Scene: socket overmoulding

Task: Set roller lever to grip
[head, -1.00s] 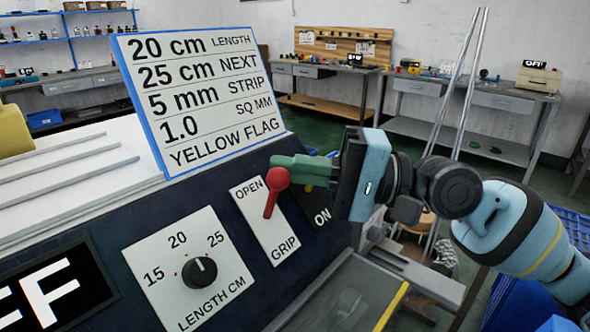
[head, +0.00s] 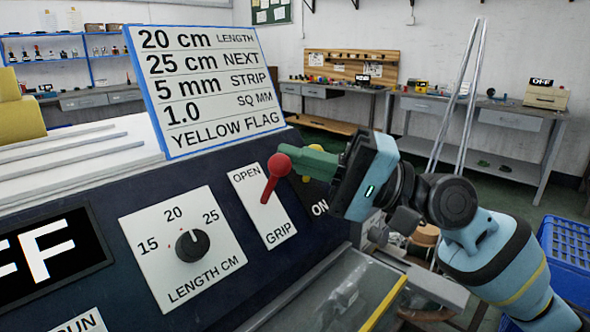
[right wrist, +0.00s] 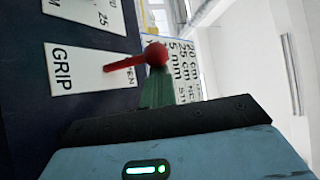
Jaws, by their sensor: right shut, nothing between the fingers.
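The roller lever (head: 278,165) has a red ball on a red stem. It stands on a white plate (head: 251,195) marked OPEN at the top and GRIP at the bottom. The ball is nearer the OPEN end. My right gripper (head: 284,151) has green fingers, shut and empty, with the tips close behind and above the ball. In the right wrist view, the red ball (right wrist: 156,55) is just beyond the tips of the green fingers (right wrist: 158,75). I cannot tell whether they touch. My left gripper is not in view.
A length dial (head: 192,245) is left of the lever plate, and a lit display (head: 45,255) is further left. A yellow part (head: 306,179) and an ON label (head: 320,208) are right of the lever, partly behind my gripper. A sign board (head: 207,85) stands behind the panel.

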